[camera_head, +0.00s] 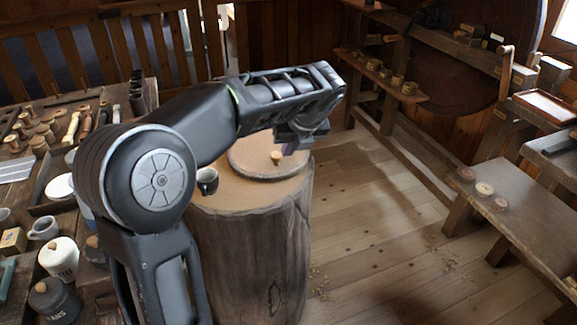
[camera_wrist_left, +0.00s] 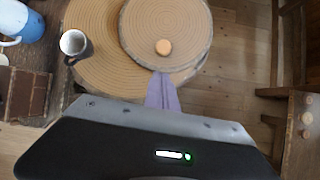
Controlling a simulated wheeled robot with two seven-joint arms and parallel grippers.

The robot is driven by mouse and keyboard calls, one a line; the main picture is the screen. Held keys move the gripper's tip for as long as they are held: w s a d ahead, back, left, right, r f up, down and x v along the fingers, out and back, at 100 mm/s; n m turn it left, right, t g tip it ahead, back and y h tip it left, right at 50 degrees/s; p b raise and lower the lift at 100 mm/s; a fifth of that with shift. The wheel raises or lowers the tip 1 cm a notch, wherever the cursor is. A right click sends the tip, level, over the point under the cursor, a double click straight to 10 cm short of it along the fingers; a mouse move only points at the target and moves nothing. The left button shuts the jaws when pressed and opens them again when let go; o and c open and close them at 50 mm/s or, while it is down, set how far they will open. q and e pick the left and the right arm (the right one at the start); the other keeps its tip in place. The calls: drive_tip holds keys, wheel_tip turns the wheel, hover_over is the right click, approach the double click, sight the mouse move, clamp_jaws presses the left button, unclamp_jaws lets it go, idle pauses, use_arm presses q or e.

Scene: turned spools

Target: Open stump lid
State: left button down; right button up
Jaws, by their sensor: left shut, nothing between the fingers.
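A tree stump (camera_head: 245,250) stands on the floor, and a mug rests on its top. A round wooden lid (camera_head: 248,165) with a small round knob (camera_head: 276,158) lies flat on the stump top, off toward one side. In the left wrist view the lid (camera_wrist_left: 190,25) shows its knob (camera_wrist_left: 163,47) near the fingers. My left gripper (camera_head: 290,150) is shut and empty, over the lid's edge beside the knob; its purplish fingers (camera_wrist_left: 162,92) appear apart from the knob. My arm hides part of the lid in the head view. My right gripper is not in view.
The dark mug (camera_head: 207,181) stands on the stump's left side. A cluttered workbench with cups, jars (camera_head: 58,258) and tools is at the left. A bench with small round pieces (camera_head: 484,189) is at the right. The plank floor (camera_head: 380,230) between is mostly clear.

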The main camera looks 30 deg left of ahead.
sight(278, 169)
use_arm(q)
drive_tip(key=shift+f, duration=0.1)
drive_tip(key=x, duration=1)
idle(0.3)
